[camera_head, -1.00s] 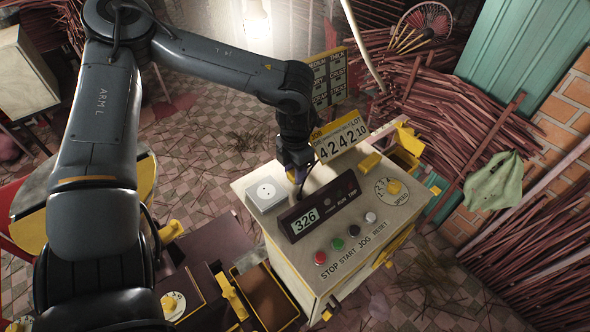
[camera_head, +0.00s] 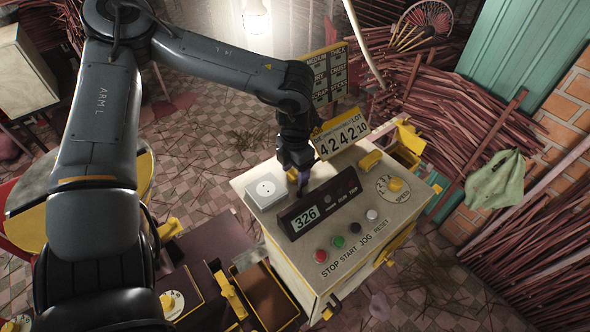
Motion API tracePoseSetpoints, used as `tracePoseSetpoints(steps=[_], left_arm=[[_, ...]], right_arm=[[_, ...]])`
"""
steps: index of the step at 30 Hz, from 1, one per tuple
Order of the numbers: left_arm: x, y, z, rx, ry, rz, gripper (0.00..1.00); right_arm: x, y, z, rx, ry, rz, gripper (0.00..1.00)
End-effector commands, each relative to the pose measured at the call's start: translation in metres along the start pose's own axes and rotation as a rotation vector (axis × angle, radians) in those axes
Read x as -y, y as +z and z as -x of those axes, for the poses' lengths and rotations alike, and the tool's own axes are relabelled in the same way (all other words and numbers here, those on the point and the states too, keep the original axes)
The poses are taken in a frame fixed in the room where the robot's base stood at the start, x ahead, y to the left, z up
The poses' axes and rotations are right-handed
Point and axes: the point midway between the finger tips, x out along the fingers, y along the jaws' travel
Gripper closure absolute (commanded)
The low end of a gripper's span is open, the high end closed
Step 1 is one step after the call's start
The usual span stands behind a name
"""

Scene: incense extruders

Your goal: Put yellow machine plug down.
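A yellow block (camera_head: 370,159), which may be the yellow machine plug, lies on the pale machine top (camera_head: 350,210), right of my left gripper. A white socket box (camera_head: 266,191) sits at the machine's left corner. My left gripper (camera_head: 302,184) points down just above the machine top, between the socket box and the dark display panel (camera_head: 320,203). Its fingers are small and dark, and I cannot tell whether they are open or hold anything. My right gripper is not in view.
A number sign (camera_head: 342,136) stands behind my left gripper. Coloured buttons (camera_head: 338,242) and a speed dial (camera_head: 394,186) are on the machine top. Stick bundles (camera_head: 440,110) fill the right side. Open drawers (camera_head: 268,290) are at the lower left.

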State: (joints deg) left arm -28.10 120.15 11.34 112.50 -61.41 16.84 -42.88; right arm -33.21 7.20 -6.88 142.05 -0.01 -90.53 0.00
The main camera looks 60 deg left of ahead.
Motion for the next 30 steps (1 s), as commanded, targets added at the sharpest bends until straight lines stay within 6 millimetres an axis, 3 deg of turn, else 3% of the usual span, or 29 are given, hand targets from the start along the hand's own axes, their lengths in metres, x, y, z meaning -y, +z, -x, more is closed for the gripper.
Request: tracePoseSetpoints(steps=[9,16,30], left_arm=[[0.000,0.000,0.002,0.000,0.000,0.000,0.37],[0.000,0.001,0.020,0.004,0.000,-0.001,0.37],[0.000,0.001,0.106,0.004,0.001,0.000,0.37]], right_arm=[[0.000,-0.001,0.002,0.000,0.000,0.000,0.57],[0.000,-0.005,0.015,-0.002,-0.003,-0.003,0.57],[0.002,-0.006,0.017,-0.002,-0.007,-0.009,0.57]])
